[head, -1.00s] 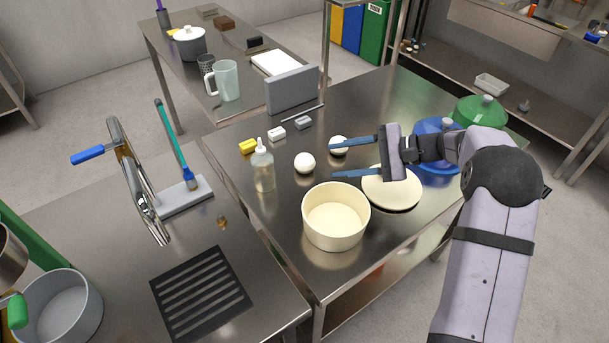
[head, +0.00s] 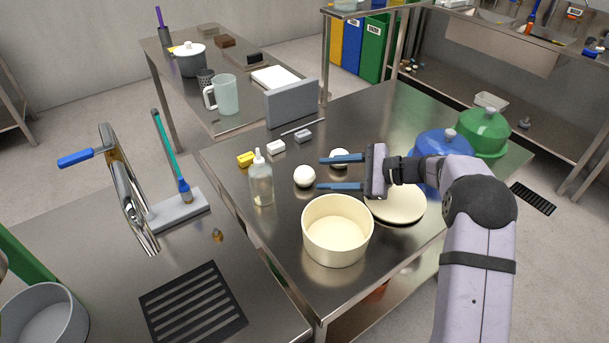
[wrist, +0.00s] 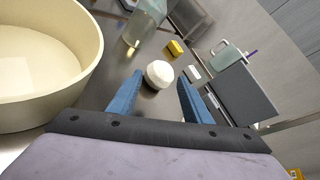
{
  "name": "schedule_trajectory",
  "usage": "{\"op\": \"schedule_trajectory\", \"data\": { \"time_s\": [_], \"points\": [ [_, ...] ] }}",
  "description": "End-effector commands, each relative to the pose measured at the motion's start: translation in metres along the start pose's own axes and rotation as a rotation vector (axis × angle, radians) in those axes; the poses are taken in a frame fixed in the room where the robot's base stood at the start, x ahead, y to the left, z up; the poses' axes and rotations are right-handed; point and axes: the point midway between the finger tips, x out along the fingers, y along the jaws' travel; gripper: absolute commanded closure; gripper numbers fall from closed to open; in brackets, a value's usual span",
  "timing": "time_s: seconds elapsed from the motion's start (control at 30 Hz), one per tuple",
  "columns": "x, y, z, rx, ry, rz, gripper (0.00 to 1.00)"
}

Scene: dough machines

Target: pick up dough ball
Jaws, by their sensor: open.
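A white dough ball (head: 304,176) sits on the steel table, just left of my gripper's fingertips. A second white ball (head: 339,157) shows at the far finger, partly hidden by it. My gripper (head: 322,173) is open and empty, with its blue fingers pointing left. In the wrist view one dough ball (wrist: 159,74) lies ahead of the open fingers (wrist: 160,85), roughly centred in the gap and nearer the left finger. I cannot tell how far the fingers are above the table.
A cream bowl (head: 337,252) stands close in front of my gripper, with a round cream disc (head: 408,207) beside it. A clear bottle (head: 261,184) stands left of the ball. Blue (head: 449,146) and green (head: 484,138) lidded containers stand at right. Small yellow, white and grey blocks lie behind.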

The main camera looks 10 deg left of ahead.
Motion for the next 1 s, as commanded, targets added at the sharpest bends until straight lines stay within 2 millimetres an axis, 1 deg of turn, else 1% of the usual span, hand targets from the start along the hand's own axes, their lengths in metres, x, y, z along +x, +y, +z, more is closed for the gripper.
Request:
{"op": "schedule_trajectory", "data": {
  "time_s": [0.17,0.43,0.53,0.73,0.77,0.8,0.87,0.9,1.0],
  "points": [
    [0.013,0.000,0.000,0.000,-0.001,0.003,0.55],
    [0.046,-0.001,-0.001,-0.001,-0.001,0.002,0.55],
    [0.051,-0.001,-0.002,-0.001,0.001,0.001,0.55],
    [0.051,-0.001,-0.003,-0.001,0.001,0.000,0.55],
    [0.051,-0.001,-0.003,-0.001,0.001,0.000,0.58],
    [0.051,-0.001,-0.003,-0.001,0.001,0.000,0.67],
    [0.051,-0.001,-0.003,-0.001,0.001,0.000,0.82],
    [0.051,-0.001,-0.003,-0.001,0.001,0.000,0.85],
    [0.051,-0.001,-0.002,-0.002,0.000,0.000,0.85]
  ]
}}
